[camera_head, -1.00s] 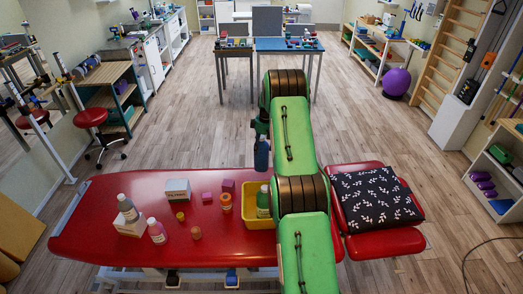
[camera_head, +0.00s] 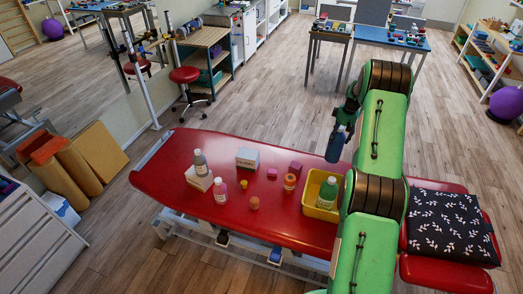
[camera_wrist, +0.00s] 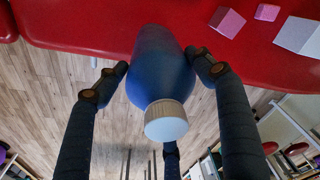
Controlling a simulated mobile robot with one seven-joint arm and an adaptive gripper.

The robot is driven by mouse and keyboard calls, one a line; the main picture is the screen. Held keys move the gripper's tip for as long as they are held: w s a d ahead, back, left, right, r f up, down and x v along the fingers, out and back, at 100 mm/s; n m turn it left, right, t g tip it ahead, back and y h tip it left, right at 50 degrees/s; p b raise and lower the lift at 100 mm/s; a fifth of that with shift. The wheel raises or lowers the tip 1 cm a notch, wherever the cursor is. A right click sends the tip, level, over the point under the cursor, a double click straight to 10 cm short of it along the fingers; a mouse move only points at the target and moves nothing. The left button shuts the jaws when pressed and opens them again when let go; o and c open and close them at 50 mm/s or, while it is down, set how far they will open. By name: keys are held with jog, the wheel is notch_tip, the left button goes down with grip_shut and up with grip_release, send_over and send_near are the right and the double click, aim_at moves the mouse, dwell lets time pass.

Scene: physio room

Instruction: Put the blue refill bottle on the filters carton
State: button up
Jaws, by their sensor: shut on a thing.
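The blue refill bottle (camera_head: 336,146) hangs in my gripper (camera_head: 343,122), beyond the back edge of the red table. In the wrist view the blue bottle (camera_wrist: 158,60) has a white ribbed cap pointing toward the camera, with the fingers of my gripper (camera_wrist: 160,68) on both sides. The filters carton (camera_head: 247,157) is a white box with small dark lettering on the table, left of the bottle; its top looks bare. The white carton (camera_wrist: 298,36) also shows at the wrist view's upper right, apart from the bottle.
On the red table (camera_head: 190,143), a grey bottle (camera_head: 200,163) stands by another white box (camera_head: 199,181). A pink bottle (camera_head: 220,190), orange jars (camera_head: 289,182) and magenta blocks (camera_head: 295,168) stand near. A yellow tray (camera_head: 310,208) holds a green bottle (camera_head: 327,192).

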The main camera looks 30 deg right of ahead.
jog(key=w+a+r, duration=0.2)
jog(key=w+a, duration=0.1)
jog(key=a, duration=0.8)
jog(key=w+a+r, duration=0.1)
jog(key=w+a, duration=0.3)
jog(key=a, duration=0.7)
jog(key=s+a+r, duration=0.1)
jog(key=a, duration=1)
jog(key=s+a+r+n, duration=0.1)
jog(key=a, duration=1)
jog(key=shift+a+r+b, duration=0.25)
jog(key=shift+a+b, duration=0.05)
jog(key=shift+b, duration=0.1)
jog(key=shift+w+d+f+p, duration=0.2)
jog(key=shift+w+d, duration=0.35)
jog(key=shift+w, duration=2.05)
jog(key=shift+w+d+f+p, duration=0.15)
jog(key=shift+w+d+f, duration=0.25)
jog(key=shift+w, duration=2.15)
jog(key=shift+w+d+f+p, duration=0.15)
jog(key=shift+w+d, duration=0.5)
jog(key=shift+w, duration=1.95)
jog(key=shift+f, duration=0.1)
jog(key=shift+f, duration=1.75)
jog(key=o, duration=1.9)
jog(key=shift+s+f, duration=0.1)
